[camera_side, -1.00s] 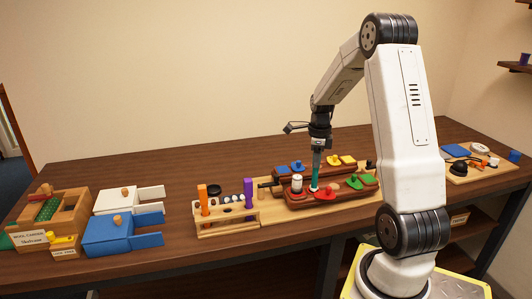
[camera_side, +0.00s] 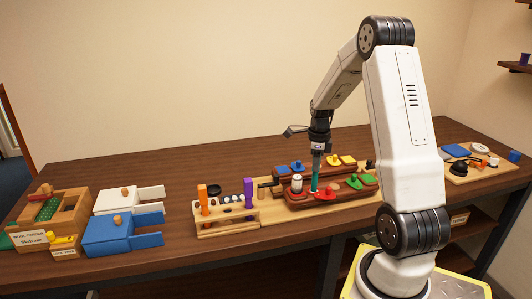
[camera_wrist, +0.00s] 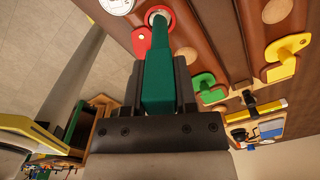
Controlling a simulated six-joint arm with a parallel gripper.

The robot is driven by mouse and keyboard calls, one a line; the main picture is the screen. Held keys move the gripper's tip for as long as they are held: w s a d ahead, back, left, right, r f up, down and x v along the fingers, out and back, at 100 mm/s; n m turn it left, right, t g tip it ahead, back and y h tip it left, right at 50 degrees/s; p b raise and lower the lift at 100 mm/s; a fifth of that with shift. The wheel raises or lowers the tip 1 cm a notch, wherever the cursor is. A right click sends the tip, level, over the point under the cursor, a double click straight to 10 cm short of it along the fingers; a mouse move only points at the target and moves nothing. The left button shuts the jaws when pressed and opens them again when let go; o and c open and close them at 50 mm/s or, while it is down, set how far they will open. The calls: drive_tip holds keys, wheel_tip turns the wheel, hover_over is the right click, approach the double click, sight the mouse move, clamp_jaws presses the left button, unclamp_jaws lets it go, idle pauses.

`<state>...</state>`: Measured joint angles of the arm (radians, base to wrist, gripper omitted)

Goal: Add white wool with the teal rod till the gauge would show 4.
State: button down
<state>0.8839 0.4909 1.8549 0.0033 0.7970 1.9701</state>
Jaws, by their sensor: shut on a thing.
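My gripper (camera_wrist: 158,100) is shut on the teal rod (camera_wrist: 157,75), which points down; it also shows in the side view (camera_side: 315,177). The rod's far end is at a red-rimmed opening (camera_wrist: 171,20) in the brown padded piece (camera_wrist: 205,30). Something whitish, perhaps white wool (camera_wrist: 157,12), shows inside the rim around the rod's end. How deep the rod reaches is hidden. A round white-topped piece (camera_wrist: 117,5) is beside the opening; in the side view it looks like a short white cylinder (camera_side: 297,184). I cannot read any gauge number.
Red, green, yellow and blue tabs line the brown pieces, including a green tab (camera_side: 354,182) and a yellow tab (camera_side: 334,160). A wooden rack (camera_side: 228,222) with orange and purple uprights stands left. White and blue boxes (camera_side: 110,235) are farther left. Table behind is clear.

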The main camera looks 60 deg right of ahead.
drive_tip(key=shift+f, duration=0.6)
idle(1.1)
drive_tip(key=shift+r, duration=0.15)
drive_tip(key=shift+r, duration=4)
